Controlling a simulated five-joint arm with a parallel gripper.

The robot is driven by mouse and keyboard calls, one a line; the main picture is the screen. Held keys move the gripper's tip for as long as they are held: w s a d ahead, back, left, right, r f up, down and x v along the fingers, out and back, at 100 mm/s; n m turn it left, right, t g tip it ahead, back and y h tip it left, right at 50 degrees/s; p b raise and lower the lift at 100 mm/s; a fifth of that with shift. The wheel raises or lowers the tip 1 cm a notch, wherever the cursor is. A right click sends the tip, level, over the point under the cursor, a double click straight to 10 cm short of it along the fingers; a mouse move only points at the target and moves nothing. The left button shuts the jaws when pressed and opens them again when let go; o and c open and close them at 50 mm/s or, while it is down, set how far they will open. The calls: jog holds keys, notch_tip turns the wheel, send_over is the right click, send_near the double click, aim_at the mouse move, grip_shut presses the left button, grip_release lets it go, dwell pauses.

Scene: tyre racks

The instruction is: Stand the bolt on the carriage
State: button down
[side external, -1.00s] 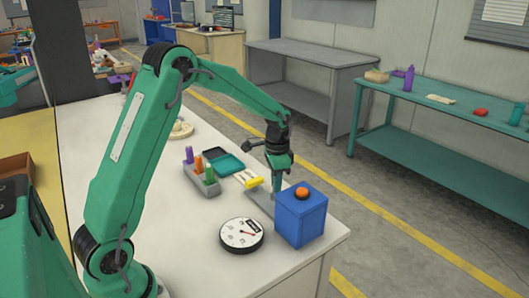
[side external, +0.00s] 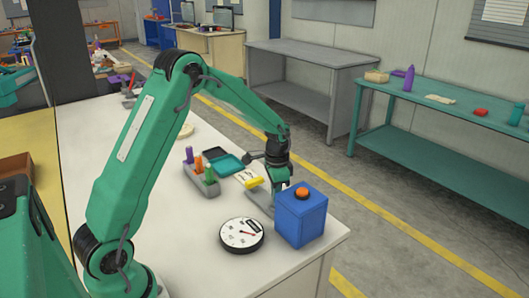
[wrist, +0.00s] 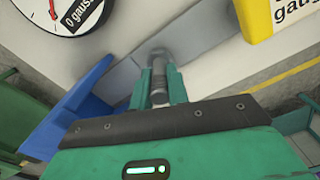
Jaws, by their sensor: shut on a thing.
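My gripper (wrist: 159,84) is shut on a grey metal bolt (wrist: 158,62), which shows between the two green fingers in the wrist view. The bolt's far end points at a grey strip (wrist: 120,75) that seems to be the carriage or its rail; I cannot tell whether they touch. In the side view my gripper (side external: 281,178) is low over the white bench, behind the blue box. The grey strip (side external: 260,199) shows partly there, left of the box. The fingertips and bolt are hidden in that view.
The blue box (side external: 301,221) with an orange button stands close in front of my gripper. A round dial (side external: 241,235) lies left of it. A yellow block (side external: 255,183), a holder with coloured pens (side external: 207,184) and a teal tray (side external: 229,163) stand further left.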

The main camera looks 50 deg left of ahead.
jog(key=shift+f, duration=0.25)
jog(key=shift+f, duration=0.35)
jog(key=c, duration=1.4)
grip_release()
jog(key=shift+s, duration=0.1)
jog(key=shift+o, duration=0.2)
jog(key=shift+r, duration=0.1)
notch_tip(320, 180, up, 12)
jog(key=shift+r, duration=0.65)
